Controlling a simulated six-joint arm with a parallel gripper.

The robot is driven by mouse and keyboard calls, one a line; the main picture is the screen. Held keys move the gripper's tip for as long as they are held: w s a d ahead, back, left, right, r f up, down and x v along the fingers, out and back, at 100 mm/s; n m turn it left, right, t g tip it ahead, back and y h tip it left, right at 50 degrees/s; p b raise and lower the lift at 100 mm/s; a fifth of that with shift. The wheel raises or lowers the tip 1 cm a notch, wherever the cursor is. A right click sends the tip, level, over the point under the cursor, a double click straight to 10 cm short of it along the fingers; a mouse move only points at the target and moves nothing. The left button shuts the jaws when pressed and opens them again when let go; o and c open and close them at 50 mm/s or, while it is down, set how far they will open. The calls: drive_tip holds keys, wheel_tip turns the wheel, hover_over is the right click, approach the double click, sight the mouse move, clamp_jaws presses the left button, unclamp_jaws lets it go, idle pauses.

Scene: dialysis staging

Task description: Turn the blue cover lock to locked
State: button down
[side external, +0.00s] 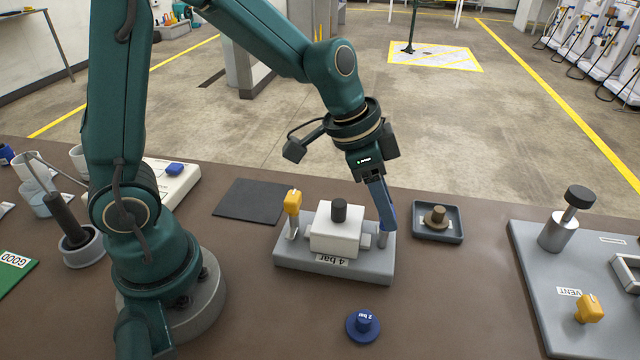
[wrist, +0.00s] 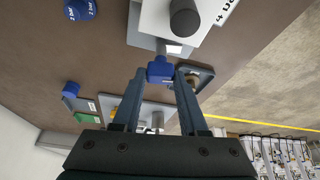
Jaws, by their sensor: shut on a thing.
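The blue cover lock (wrist: 160,72) shows in the wrist view between my fingertips, at the edge of the white block. My gripper (wrist: 160,76) is shut on it. In the side view my gripper (side external: 386,222) points down at the right end of a grey base (side external: 335,268), and its fingers largely hide the lock there. The base carries a white block (side external: 336,232) with a dark knob on top and a "4 bar" label. A yellow handle (side external: 293,202) stands on a post at the base's left end. I cannot tell the lock's exact angle.
A dark tray (side external: 459,236) with a brown knob sits close to the right of the base. A loose blue "2 bar" knob (side external: 363,326) lies in front. A black mat (side external: 250,202) lies behind left. A grey panel (side external: 530,300) with a yellow vent handle is at right.

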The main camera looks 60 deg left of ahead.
drive_tip(key=n+y, duration=0.1)
drive_tip(key=n, duration=0.3)
drive_tip(key=shift+d+t, duration=0.15)
drive_tip(key=shift+t, duration=0.15)
drive_tip(key=n+y, duration=0.2)
drive_tip(key=n, duration=0.2)
drive_tip(key=shift+d, duration=0.15)
drive_tip(key=n+y, duration=0.1)
drive_tip(key=n, duration=0.2)
drive_tip(key=shift+n, duration=0.3)
drive_tip(key=shift+d+n+g+y, duration=0.1)
drive_tip(key=shift+n+g+y, duration=0.25)
drive_tip(key=shift+n, duration=0.65)
drive_tip(key=shift+n+g+y, duration=0.15)
drive_tip(key=shift+n+y, duration=0.4)
drive_tip(key=shift+n, duration=0.45)
drive_tip(key=shift+c, duration=2.2)
unclamp_jaws()
